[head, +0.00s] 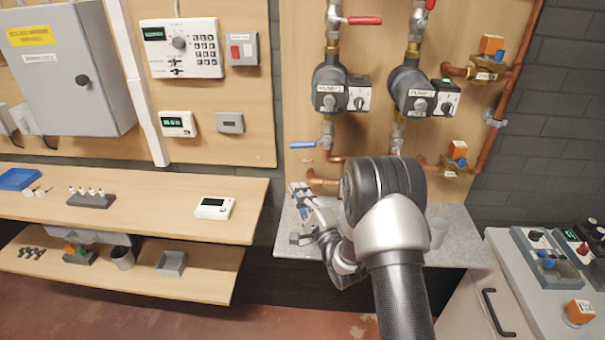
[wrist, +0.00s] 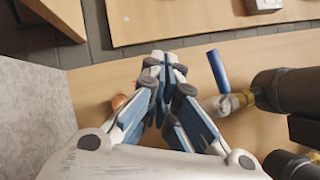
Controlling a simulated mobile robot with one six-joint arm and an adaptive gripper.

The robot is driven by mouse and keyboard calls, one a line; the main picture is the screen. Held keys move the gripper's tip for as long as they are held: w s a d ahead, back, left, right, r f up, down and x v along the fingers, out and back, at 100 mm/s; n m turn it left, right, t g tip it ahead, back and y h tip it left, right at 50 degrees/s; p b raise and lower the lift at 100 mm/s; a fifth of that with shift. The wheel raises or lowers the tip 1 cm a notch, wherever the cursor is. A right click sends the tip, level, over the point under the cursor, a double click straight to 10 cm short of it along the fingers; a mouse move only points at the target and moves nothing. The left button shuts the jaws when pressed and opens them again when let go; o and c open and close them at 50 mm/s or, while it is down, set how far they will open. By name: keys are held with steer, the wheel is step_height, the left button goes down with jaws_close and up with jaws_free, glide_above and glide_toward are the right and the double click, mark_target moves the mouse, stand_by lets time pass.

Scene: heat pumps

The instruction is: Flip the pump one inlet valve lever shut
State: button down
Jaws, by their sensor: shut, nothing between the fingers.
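Pump one (head: 328,88) hangs on the wooden panel, with a vertical pipe above and below it. A blue lever (head: 303,145) on the valve below it points left, across the pipe; the wrist view also shows this blue lever (wrist: 217,70) and its valve body (wrist: 218,104). A red lever (head: 364,20) on the valve above points right, across its pipe. No label shows which valve is the inlet. My gripper (head: 297,189) is shut and empty, below the blue lever in the head view. In the wrist view its fingertips (wrist: 165,62) are left of the blue lever, apart from it.
A second pump (head: 412,88) hangs right of pump one. A copper pipe (head: 322,182) runs below the blue lever. A grey ledge (head: 285,240) lies under my gripper. A wooden shelf (head: 140,212) with a white device (head: 214,207) stands left.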

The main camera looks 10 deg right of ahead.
steer(key=shift+s+a+f, duration=0.15)
steer(key=shift+s+f, duration=0.35)
steer(key=shift+s, duration=0.35)
steer(key=shift+s+a+f, duration=0.15)
steer(key=shift+s+f, duration=0.35)
steer(key=shift+s, duration=0.3)
